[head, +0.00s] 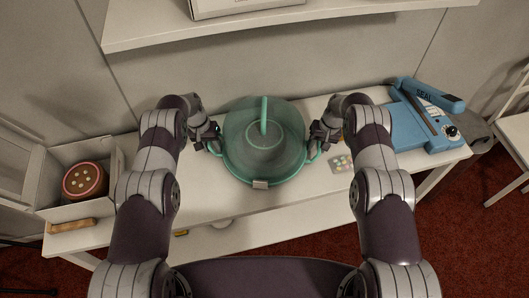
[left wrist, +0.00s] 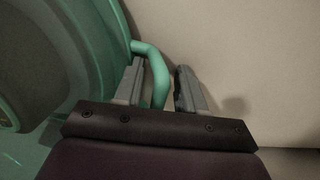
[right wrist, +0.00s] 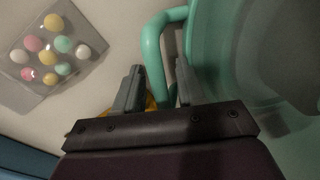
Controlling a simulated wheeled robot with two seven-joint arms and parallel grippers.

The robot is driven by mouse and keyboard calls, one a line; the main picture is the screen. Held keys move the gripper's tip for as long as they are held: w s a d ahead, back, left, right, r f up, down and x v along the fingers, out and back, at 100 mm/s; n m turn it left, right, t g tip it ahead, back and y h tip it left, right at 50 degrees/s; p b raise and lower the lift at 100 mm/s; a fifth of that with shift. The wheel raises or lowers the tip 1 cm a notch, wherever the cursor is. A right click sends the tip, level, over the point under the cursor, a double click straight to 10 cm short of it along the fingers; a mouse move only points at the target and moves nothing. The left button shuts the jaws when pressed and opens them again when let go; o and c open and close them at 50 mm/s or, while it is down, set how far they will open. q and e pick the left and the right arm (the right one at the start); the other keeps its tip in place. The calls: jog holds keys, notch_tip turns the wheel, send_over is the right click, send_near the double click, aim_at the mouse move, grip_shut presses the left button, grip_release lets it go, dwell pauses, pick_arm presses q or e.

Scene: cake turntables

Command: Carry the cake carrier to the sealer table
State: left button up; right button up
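The blue sealer (head: 418,122) sits at the right end of the white table (head: 330,205).
A tray of pastel balls (head: 341,163) lies right of the carrier. An open white box (head: 60,193) with a brown round cake (head: 85,181) is at the left, near a wooden block (head: 71,226). A shelf (head: 270,27) overhangs the back. A white chair (head: 514,140) stands right.

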jog(key=shift+r, duration=0.3)
pick_arm(q)
notch_tip(320, 180, up, 8)
jog(key=a, duration=0.1)
jog(key=shift+a, duration=0.25)
pick_arm(e)
notch_tip(320, 180, up, 12)
jog(key=d, duration=0.2)
jog(key=shift+s+f, duration=0.15)
jog(key=shift+f, duration=0.1)
pick_arm(q)
jog(key=shift+w+f, duration=0.1)
